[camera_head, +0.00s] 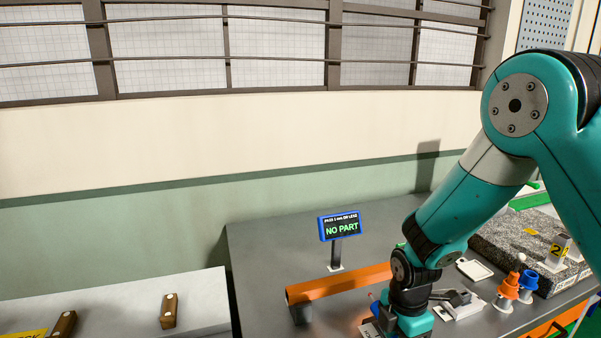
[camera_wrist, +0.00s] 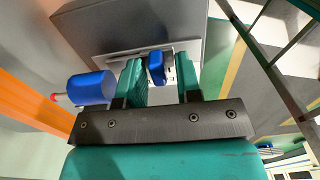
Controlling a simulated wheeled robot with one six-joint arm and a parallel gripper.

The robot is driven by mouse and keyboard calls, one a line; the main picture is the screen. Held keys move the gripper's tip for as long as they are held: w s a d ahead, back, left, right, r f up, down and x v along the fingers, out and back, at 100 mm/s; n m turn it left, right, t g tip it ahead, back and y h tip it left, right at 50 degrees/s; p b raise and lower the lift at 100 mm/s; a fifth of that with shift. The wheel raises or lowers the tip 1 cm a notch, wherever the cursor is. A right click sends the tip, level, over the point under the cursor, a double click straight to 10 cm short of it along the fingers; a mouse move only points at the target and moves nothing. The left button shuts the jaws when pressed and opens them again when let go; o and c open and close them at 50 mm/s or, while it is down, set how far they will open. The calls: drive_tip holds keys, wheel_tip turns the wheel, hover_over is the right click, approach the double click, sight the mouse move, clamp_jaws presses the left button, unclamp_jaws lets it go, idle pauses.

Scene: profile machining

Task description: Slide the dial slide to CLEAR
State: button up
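In the wrist view my gripper (camera_wrist: 161,78) shows two teal fingers standing apart. A small blue block (camera_wrist: 155,67), which looks like the knob of the dial slide, sits between the fingertips, nearer the left one. A gap shows on its right side, so the fingers look open around it. A pale metal plate (camera_wrist: 120,54) lies behind it against a grey block (camera_wrist: 135,22). In the head view my wrist hides the slide and the fingertips. No CLEAR marking is readable.
A blue cylinder with a red tip (camera_wrist: 91,88) is close left of my fingers. An orange bar (camera_head: 335,284) lies beside my wrist. A display (camera_head: 340,227) reads "NO PART". Orange (camera_head: 508,288) and blue (camera_head: 528,282) pieces stand to the right, near a granite slab (camera_head: 505,238).

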clamp_jaws()
drive_tip(key=shift+s, duration=0.15)
drive_tip(key=shift+s+d, duration=0.15)
drive_tip(key=shift+s, duration=0.05)
drive_tip(key=shift+o, duration=2.4)
unclamp_jaws()
drive_tip(key=shift+r, duration=0.1)
wheel_tip(320, 180, up, 6)
drive_tip(key=p, duration=0.5)
